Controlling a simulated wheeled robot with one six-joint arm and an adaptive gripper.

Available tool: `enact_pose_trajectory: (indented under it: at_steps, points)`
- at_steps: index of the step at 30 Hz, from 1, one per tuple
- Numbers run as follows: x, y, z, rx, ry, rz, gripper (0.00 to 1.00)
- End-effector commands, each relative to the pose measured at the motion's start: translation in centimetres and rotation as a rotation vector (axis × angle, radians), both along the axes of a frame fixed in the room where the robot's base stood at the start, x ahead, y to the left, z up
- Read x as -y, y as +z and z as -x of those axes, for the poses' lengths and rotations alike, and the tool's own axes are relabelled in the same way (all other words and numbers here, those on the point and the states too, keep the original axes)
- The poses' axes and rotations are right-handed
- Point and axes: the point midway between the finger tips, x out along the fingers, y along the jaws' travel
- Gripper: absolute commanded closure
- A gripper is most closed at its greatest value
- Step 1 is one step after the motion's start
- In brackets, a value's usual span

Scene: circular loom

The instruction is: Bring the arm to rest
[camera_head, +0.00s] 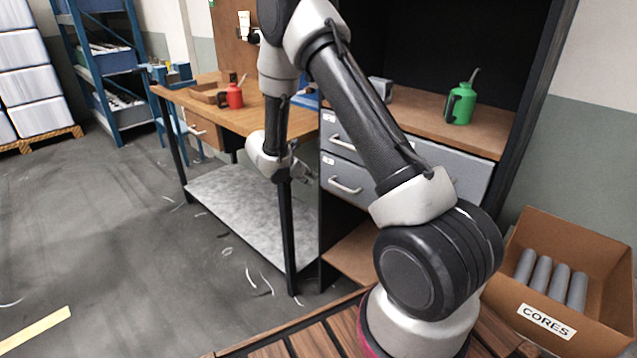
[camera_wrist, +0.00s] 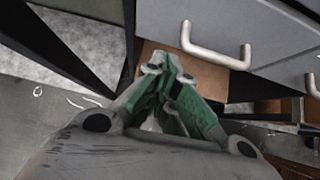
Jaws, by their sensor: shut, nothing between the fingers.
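My arm rises from its base at the lower right of the head view, bends at the top and comes down in front of the workbench. My gripper (camera_head: 302,172) hangs at the end of it, in front of the grey drawers, small and partly hidden by the wrist. In the wrist view my gripper (camera_wrist: 172,62) shows its fingers with green inner faces, brought together at the tips with nothing between them. A grey drawer (camera_wrist: 265,45) with a metal handle (camera_wrist: 215,52) is just beyond the fingertips, to the right. I cannot tell the exact gap between them.
The wooden workbench (camera_head: 262,122) holds a red oil can (camera_head: 234,97). A green oil can (camera_head: 460,104) stands on the cabinet top. A carton marked CORES (camera_head: 548,318) with several grey tubes sits at the lower right. The floor (camera_head: 110,225) at left is mostly open.

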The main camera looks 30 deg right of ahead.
Motion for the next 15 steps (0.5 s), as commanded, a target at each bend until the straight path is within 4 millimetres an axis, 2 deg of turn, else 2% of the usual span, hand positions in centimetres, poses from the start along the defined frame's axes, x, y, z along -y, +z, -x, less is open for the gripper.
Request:
enact_pose_trajectory:
  at_steps: [3,6,15]
  points:
    - [-1.7,1.7,0.5,0.002,0.004,-0.002,1.00]
    - [-2.5,2.5,0.8,0.000,0.002,-0.001,1.00]
    - [-3.0,3.1,1.1,0.011,-0.014,-0.003,1.00]
